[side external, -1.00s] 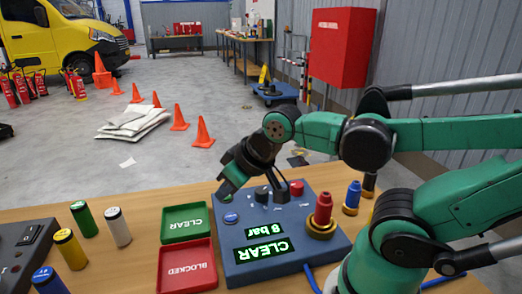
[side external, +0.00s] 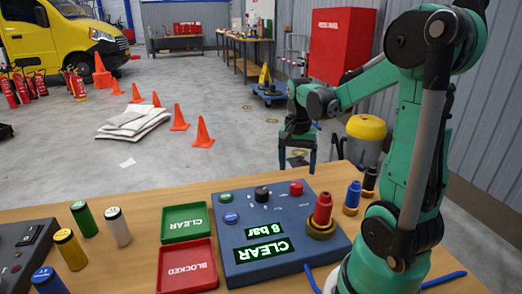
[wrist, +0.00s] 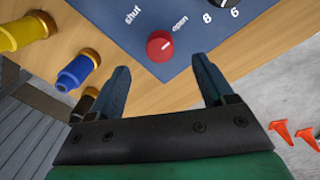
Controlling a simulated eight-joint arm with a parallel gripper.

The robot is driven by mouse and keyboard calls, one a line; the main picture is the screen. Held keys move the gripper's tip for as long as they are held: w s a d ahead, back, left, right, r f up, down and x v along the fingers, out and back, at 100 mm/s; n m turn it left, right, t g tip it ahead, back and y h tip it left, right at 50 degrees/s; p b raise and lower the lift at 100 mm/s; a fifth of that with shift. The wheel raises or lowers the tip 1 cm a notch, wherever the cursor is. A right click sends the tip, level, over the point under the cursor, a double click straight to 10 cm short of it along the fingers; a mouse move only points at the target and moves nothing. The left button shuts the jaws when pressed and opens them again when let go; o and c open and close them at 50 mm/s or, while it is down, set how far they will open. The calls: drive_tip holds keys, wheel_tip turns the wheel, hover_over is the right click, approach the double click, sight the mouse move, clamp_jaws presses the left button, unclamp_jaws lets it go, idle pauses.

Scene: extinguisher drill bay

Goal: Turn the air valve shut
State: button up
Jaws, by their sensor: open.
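The air valve is a small round red knob (wrist: 160,46) on the blue-grey panel (wrist: 198,22), between the printed words "shut" and "open". A pale mark on it appears to point toward "open". In the side view the red knob (side external: 296,187) is at the panel's far right corner. My gripper (side external: 297,165) is open and empty, fingers pointing down, raised near the panel's far edge. In the wrist view my gripper (wrist: 160,68) has a finger on each side of the knob's line, apart from it. The panel displays (side external: 265,240) read "8 bar" and "CLEAR".
Blue (side external: 352,196) and black (side external: 369,180) fittings stand right of the panel. A black knob (side external: 262,193) is left of the valve. Green (side external: 186,222) and red (side external: 186,266) trays lie left.

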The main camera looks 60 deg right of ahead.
sight(297, 184)
drive_tip(key=shift+s+f, duration=0.1)
drive_tip(key=shift+f, duration=2.6)
clamp_jaws()
